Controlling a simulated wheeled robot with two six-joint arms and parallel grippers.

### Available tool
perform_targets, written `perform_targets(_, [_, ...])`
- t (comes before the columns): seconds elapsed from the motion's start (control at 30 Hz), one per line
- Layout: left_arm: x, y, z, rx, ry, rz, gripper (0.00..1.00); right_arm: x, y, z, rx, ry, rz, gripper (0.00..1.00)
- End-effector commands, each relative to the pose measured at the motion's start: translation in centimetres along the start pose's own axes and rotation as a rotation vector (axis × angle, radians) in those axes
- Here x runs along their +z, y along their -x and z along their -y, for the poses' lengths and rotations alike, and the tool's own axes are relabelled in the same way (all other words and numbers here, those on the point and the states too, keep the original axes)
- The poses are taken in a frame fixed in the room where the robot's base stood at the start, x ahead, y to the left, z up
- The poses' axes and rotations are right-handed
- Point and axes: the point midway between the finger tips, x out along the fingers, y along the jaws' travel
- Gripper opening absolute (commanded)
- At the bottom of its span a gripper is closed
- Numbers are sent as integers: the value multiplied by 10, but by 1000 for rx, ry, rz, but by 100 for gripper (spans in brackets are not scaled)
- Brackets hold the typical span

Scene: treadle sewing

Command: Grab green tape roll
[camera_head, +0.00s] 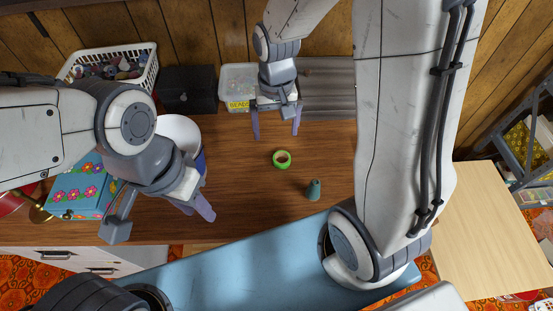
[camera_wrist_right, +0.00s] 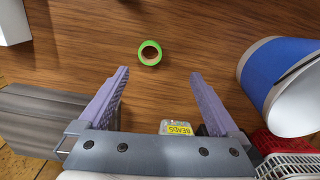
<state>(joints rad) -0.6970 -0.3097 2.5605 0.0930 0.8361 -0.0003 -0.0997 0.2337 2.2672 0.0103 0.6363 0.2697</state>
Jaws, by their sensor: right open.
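The green tape roll (camera_head: 282,166) lies flat on the brown wooden table, near the middle of the head view. It shows whole in the right wrist view (camera_wrist_right: 151,63), above the two fingers. My right gripper (camera_head: 276,127) is open and empty, on the far side of the roll in the head view. In the wrist view its purple fingers (camera_wrist_right: 158,74) are spread, and the roll lies beyond their tips, apart from them. My left gripper (camera_head: 194,210) is at the left, well apart from the roll; its jaw opening is not clear.
A teal cone (camera_head: 313,190) stands right of the roll. A clear box labelled BEADS (camera_head: 238,85), a black box (camera_head: 188,88) and a white basket (camera_head: 140,78) line the back. A blue and white container (camera_wrist_right: 262,75) is left of the roll in the head view. Wood around the roll is bare.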

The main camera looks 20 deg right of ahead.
Motion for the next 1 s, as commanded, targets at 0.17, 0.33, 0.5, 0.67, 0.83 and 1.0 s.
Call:
perform_targets(0.17, [1,-18,1,0,0,-1,37,-18,-37,-20,8,-93,5,98])
perform_targets(0.33, [1,-20,1,0,0,-1,37,-17,-62,-21,9,-97,7,98])
perform_targets(0.5, [1,-21,2,0,0,-1,37,-18,-80,-20,8,-95,4,98])
perform_targets(0.67, [1,-22,2,0,0,-1,37,-16,-93,-20,8,-93,6,98])
perform_targets(0.83, [1,-23,2,0,0,-1,37,-12,-120,-19,8,-93,7,98])
perform_targets(1.0, [1,-24,2,0,0,-1,37,-13,-134,-19,7,-93,4,98])
